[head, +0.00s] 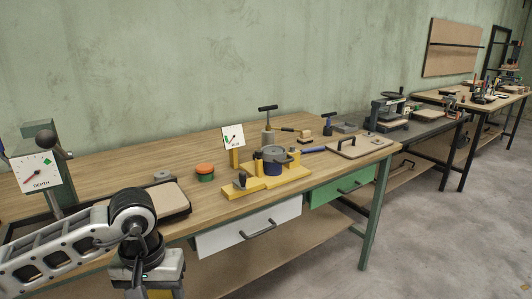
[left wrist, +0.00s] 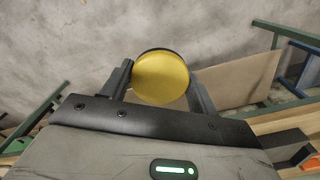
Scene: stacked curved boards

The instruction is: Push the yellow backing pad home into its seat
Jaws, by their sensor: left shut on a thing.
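The yellow backing pad (left wrist: 161,77) is a round yellow disc with a dark rim behind its upper edge. It sits between the two dark fingers of my left gripper (left wrist: 160,82) in the left wrist view, and the gripper is shut on it. In the head view my left gripper (head: 150,275) hangs at the bottom left, in front of the bench; its fingertips are cut off by the frame. I cannot tell for sure which part is the pad's seat. My right gripper is in neither view.
A second dial (head: 233,137) stands behind. Open floor (head: 430,235) lies right.

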